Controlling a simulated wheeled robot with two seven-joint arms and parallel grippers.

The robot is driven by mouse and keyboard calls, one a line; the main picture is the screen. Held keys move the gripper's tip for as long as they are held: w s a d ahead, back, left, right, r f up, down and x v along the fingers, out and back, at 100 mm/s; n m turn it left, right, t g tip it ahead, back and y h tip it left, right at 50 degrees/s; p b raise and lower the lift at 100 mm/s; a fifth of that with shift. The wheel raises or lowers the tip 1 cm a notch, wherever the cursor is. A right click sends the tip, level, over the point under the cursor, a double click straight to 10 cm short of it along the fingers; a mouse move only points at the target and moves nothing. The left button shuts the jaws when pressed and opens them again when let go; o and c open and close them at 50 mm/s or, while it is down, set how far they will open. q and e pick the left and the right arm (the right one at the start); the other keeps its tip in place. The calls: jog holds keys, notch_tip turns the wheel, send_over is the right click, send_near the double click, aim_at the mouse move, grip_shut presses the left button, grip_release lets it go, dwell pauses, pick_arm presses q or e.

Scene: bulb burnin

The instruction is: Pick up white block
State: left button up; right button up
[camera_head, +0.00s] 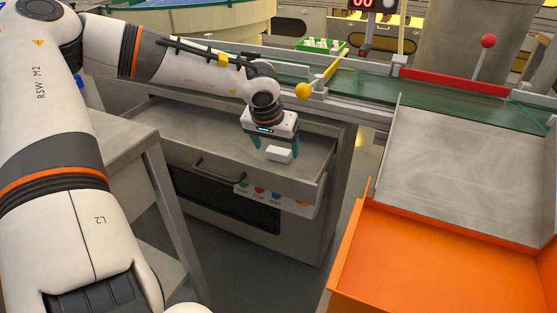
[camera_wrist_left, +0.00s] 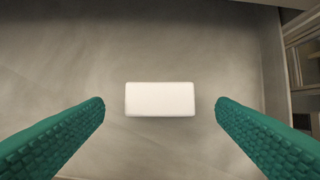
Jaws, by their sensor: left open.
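The white block (camera_head: 278,154) lies in an open metal drawer (camera_head: 215,150) below the conveyor. In the left wrist view the white block (camera_wrist_left: 160,99) is a plain rectangle, centred between my two green fingers and lying crosswise. My left gripper (camera_head: 272,150) is open above the block, with a finger at either side of it in the head view. In the left wrist view my left gripper (camera_wrist_left: 160,112) has clear gaps between each finger and the block; nothing is held. My right gripper is not in view.
The drawer wall (camera_wrist_left: 275,70) stands right of the block in the wrist view. A green conveyor (camera_head: 430,97) runs behind. A metal chute (camera_head: 460,170) and an orange bin (camera_head: 430,260) are at the right. A metal table (camera_head: 120,140) is at the left.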

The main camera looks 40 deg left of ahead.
pick_arm(q)
jog(key=shift+x, duration=1.1)
jog(key=shift+r, duration=0.1)
jog(key=c, duration=1.1)
jog(key=shift+o, duration=0.2)
